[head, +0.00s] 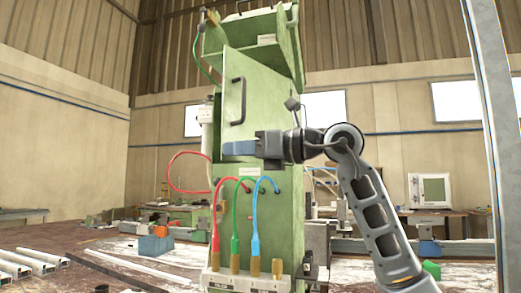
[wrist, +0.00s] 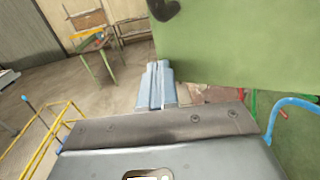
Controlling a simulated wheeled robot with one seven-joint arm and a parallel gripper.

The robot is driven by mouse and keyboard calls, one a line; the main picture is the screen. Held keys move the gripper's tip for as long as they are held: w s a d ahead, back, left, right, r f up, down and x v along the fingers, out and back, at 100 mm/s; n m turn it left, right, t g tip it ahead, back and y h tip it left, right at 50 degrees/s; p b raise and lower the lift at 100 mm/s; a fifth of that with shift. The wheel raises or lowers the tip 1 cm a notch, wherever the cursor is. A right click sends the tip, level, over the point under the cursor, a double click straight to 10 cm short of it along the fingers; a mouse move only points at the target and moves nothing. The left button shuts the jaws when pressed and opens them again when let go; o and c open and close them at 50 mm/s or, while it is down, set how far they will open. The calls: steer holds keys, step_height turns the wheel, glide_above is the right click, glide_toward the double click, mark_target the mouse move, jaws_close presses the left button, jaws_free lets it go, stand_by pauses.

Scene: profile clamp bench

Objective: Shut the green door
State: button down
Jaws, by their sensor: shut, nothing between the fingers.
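The green door (head: 255,95) is on the upper front of a tall green cabinet (head: 284,215) and carries a dark bar handle (head: 238,100). It seems to stand ajar, with a gap along its left side, but the exact angle is hard to tell. My gripper (head: 240,148) is at the door's lower edge, blue-grey fingers pointing left. In the wrist view the fingers (wrist: 157,84) are shut together and empty, beside the lower left corner of the green door (wrist: 240,45). Whether they touch it cannot be told.
Red, green and blue hoses (head: 255,225) loop out below the door to brass fittings. A white cylinder (head: 207,135) shows at the cabinet's left. A grey post (head: 488,110) stands at the right. Metal profiles (head: 30,262) lie at the lower left. A chair (wrist: 130,25) stands on the floor beyond.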

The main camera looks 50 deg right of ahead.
steer(key=w+d+m+h+p, duration=0.2)
steer(key=w+d, duration=0.4)
steer(key=w, duration=0.6)
steer(key=w+d+m+t+h+p, duration=0.1)
steer(key=w+d+h, duration=0.4)
steer(key=w, duration=0.7)
steer(key=shift+w+d+m+p, duration=0.3)
steer(key=shift+d+m+p, duration=0.3)
steer(key=shift+m+p, duration=0.25)
